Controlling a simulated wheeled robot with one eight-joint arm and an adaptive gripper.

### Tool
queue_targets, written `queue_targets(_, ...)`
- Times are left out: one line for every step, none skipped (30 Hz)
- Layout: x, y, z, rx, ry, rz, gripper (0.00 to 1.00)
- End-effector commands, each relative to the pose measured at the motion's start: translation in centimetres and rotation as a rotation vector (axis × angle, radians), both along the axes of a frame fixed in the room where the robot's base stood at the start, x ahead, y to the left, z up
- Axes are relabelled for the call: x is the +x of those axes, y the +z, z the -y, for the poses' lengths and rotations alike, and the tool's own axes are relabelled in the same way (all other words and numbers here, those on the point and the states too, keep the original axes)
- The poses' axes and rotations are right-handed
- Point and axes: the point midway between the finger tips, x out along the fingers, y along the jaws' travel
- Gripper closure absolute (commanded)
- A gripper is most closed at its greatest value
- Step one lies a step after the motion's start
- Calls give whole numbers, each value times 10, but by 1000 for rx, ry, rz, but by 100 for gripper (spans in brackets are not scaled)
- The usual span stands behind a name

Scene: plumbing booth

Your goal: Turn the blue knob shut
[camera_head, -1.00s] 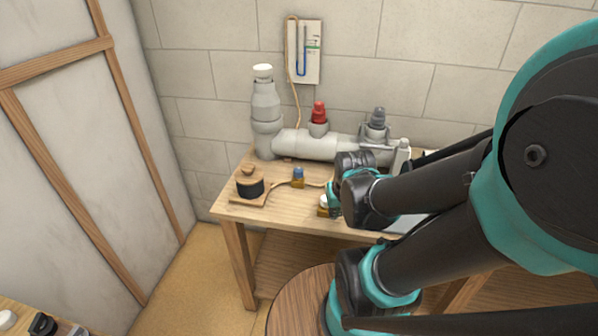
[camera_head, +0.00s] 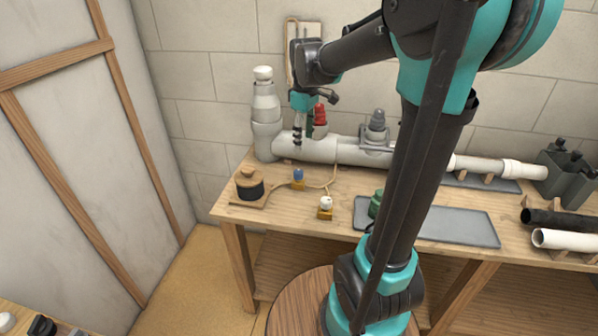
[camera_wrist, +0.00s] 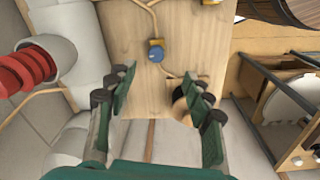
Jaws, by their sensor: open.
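The blue knob (camera_head: 298,174) sits on a small brass-coloured base on the wooden bench, left of a white knob. In the wrist view the blue knob (camera_wrist: 155,54) shows round from above, beyond the fingertips and between them from side to side. My gripper (camera_head: 297,143) is in front of the grey pipe, above the bench and a little above the blue knob, with its fingers pointing down. In the wrist view my gripper (camera_wrist: 158,92) has its green fingers spread apart with nothing between them. The knob is apart from the fingers.
The grey pipe (camera_head: 352,150) with a red knob (camera_head: 320,116) runs behind the blue knob. A white knob (camera_head: 326,202) and a green knob (camera_head: 377,203) are to its right. A black spool (camera_head: 249,184) stands left. A thin cord runs along the bench (camera_head: 277,211).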

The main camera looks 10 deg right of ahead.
Motion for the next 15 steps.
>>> queue_targets(10,9,-6,-6,52,-18,49)
queue_targets(13,13,-8,-8,77,-26,49)
queue_targets(17,18,-10,-10,105,-35,49)
queue_targets(19,20,-11,-12,121,-41,49)
queue_targets(21,21,-13,-12,133,-44,49)
queue_targets(22,22,-13,-13,143,-48,49)
queue_targets(22,21,-14,-13,149,-49,49)
queue_targets(23,20,-14,-14,151,-50,49)
queue_targets(23,17,-14,-14,152,-50,49)
queue_targets(23,14,-14,-14,151,-50,49)
queue_targets(23,10,-14,-14,151,-50,49)
queue_targets(23,4,-14,-14,150,-50,49)
queue_targets(23,-1,-13,-14,150,-50,49)
queue_targets(23,-7,-13,-13,150,-49,49)
queue_targets(23,-14,-13,-14,149,-48,49)
